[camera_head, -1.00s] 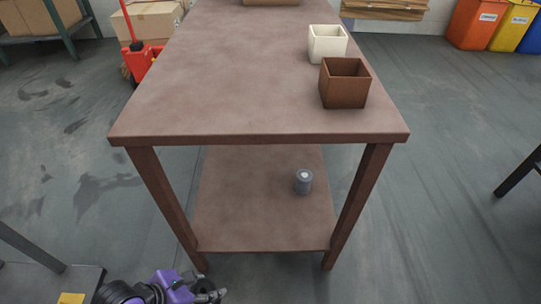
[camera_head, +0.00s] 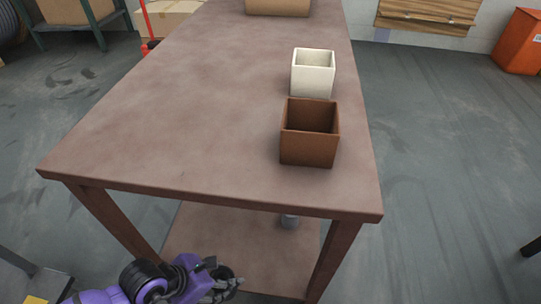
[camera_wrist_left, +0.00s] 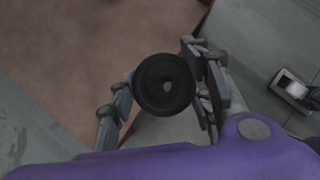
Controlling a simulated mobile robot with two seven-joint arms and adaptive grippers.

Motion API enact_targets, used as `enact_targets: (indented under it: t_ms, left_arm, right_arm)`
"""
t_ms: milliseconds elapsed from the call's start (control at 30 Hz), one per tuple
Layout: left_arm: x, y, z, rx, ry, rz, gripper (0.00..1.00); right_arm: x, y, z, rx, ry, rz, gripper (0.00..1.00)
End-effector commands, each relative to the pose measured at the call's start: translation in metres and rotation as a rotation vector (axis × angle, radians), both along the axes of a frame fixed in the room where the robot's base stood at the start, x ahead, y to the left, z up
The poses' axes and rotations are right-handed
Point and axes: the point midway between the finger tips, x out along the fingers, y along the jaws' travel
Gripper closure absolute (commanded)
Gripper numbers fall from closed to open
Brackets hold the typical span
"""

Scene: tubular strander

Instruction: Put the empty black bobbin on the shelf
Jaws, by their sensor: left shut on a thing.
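The black bobbin (camera_wrist_left: 150,92) is round with a hole in its middle. In the left wrist view it sits between the fingers of my left gripper (camera_wrist_left: 165,95), which is shut on it. In the head view my left gripper (camera_head: 224,284) is at the bottom, in front of the brown table's lower shelf (camera_head: 262,262). The bobbin is hard to make out there. The shelf shows below the tabletop (camera_head: 190,110), partly hidden by its front edge. My right gripper is in neither view.
A small grey cylinder (camera_head: 290,222) stands on the lower shelf, mostly hidden by the tabletop edge. A brown box (camera_head: 309,148) and a cream box (camera_head: 313,75) stand on the tabletop. Table legs (camera_head: 332,262) flank the shelf opening. Much of the visible shelf is bare.

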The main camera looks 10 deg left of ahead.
Motion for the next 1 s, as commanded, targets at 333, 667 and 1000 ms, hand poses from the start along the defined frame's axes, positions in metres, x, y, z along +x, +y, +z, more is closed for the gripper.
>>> enact_targets:
  t_ms: [333,667,1000]
  left_arm:
    - [0.027,0.003,-0.015,0.002,0.000,0.000,0.80]
    - [0.102,0.009,-0.061,-0.001,0.004,0.002,0.80]
    - [0.132,0.012,-0.092,-0.001,0.001,-0.001,0.80]
  right_arm:
    - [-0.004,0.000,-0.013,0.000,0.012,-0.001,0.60]
    - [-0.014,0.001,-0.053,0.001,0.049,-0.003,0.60]
    - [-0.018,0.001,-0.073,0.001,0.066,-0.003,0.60]
